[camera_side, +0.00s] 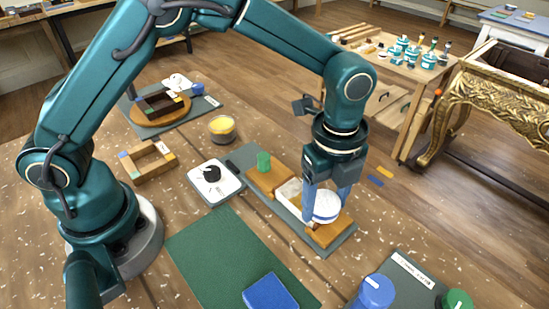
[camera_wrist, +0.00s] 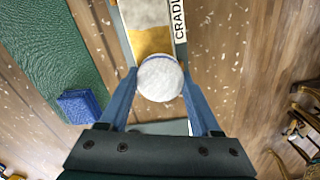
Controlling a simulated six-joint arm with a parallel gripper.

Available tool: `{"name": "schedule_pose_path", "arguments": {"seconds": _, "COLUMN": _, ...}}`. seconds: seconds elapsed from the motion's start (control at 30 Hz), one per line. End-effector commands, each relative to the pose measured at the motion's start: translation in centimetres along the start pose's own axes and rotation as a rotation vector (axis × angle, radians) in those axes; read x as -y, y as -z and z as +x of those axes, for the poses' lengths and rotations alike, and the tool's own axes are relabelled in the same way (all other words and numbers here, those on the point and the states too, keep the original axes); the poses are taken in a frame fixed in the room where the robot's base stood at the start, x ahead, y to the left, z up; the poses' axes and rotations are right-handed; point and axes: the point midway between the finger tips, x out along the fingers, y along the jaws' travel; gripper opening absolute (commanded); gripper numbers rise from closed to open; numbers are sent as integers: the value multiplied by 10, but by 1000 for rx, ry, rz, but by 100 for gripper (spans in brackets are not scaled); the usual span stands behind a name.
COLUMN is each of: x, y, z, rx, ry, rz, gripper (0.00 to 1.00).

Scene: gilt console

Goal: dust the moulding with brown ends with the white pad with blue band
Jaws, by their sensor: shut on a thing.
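The moulding (camera_side: 268,181) lies on a grey cradle board (camera_side: 343,241), with brown ends and a pale middle. In the wrist view its pale middle and one brown end (camera_wrist: 151,41) show beyond the pad. My gripper (camera_side: 327,198) points down with its blue fingers on either side of the round white pad with blue band (camera_side: 326,208). The pad also shows between the fingertips in the wrist view (camera_wrist: 160,79). It is over the near brown end of the moulding; I cannot tell whether it touches. The pad hides part of that end.
A green cylinder (camera_side: 264,161) stands by the moulding's far end. A white tray with a black knob (camera_side: 207,192), a yellow-topped pot (camera_side: 222,130) and a wooden frame (camera_side: 135,170) are left. A green mat (camera_side: 215,250) with a blue block (camera_side: 270,292) lies in front.

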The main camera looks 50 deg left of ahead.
Motion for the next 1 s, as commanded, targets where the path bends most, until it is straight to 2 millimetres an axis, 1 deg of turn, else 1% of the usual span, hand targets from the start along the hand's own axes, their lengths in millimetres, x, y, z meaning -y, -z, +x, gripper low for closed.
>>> {"name": "schedule_pose_path", "arguments": {"seconds": 0.03, "x": -2, "y": -8, "z": 0, "rx": 2, "ry": -3, "rz": -6, "gripper": 12}}
{"name": "schedule_pose_path", "arguments": {"seconds": 0.1, "x": -4, "y": -14, "z": 0, "rx": 2, "ry": -4, "rz": -5, "gripper": 12}}
{"name": "schedule_pose_path", "arguments": {"seconds": 0.87, "x": -24, "y": -81, "z": 0, "rx": 2, "ry": -3, "rz": -6, "gripper": 12}}
{"name": "schedule_pose_path", "arguments": {"seconds": 0.9, "x": -24, "y": -81, "z": 0, "rx": 2, "ry": -3, "rz": -2, "gripper": 12}}
{"name": "schedule_pose_path", "arguments": {"seconds": 1.0, "x": -21, "y": -70, "z": 0, "rx": 2, "ry": -2, "rz": 3, "gripper": 12}}
